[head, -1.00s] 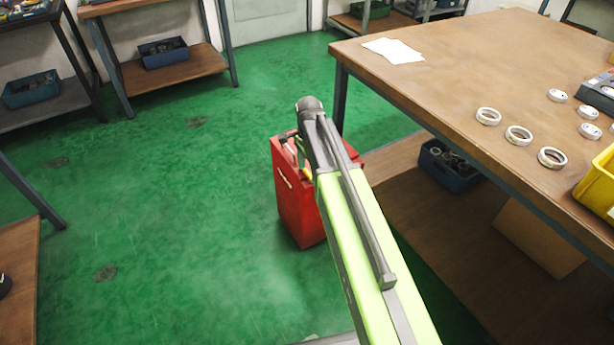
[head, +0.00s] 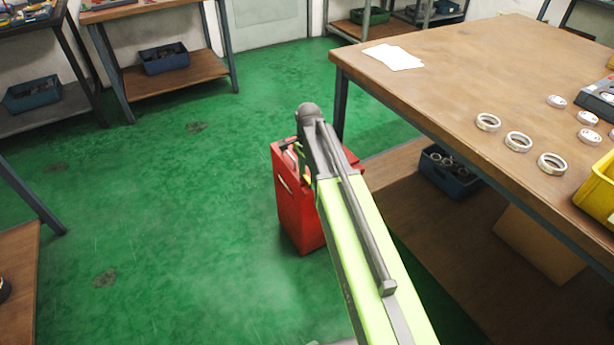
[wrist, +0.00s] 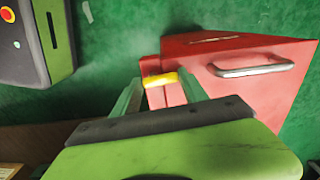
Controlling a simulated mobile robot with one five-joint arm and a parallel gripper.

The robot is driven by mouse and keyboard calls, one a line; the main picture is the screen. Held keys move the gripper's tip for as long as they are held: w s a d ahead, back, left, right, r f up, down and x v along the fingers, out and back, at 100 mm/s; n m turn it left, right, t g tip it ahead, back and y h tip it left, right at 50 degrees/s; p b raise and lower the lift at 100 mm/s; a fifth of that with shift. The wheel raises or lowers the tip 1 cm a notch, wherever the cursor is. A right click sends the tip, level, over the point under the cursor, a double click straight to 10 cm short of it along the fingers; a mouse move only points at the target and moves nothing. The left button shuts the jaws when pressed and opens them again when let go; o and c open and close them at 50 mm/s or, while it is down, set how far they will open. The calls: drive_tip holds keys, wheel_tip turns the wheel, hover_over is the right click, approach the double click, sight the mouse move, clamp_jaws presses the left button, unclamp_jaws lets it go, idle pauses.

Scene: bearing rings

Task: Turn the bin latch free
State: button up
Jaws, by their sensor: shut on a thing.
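The red bin (head: 296,212) stands on the green floor beside the workbench, partly hidden behind my arm in the head view. In the wrist view the red bin (wrist: 262,90) shows its top and a metal bar handle (wrist: 254,70). The yellow latch (wrist: 160,79) is on the bin's near edge, at a small red block. My gripper (wrist: 161,86) is shut on the yellow latch, one pale green finger on each side of it. In the head view the fingers are mostly hidden by my arm.
The wooden workbench (head: 450,75) stands close on the right, with metal rings (head: 518,142) and a yellow container (head: 597,190) on it. A blue crate (head: 448,170) sits on its lower shelf. Green floor is open to the left of the bin.

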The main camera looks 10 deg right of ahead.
drive_tip(key=n, duration=0.4)
drive_tip(key=shift+s, duration=0.2)
drive_tip(key=n, duration=0.4)
drive_tip(key=shift+s+a+n, duration=0.15)
drive_tip(key=shift+n, duration=0.15)
drive_tip(key=n, duration=0.4)
drive_tip(key=shift+s, duration=0.2)
drive_tip(key=shift+s+n, duration=0.15)
drive_tip(key=shift+n, duration=1.95)
drive_tip(key=shift+a, duration=0.1)
drive_tip(key=o, duration=1.4)
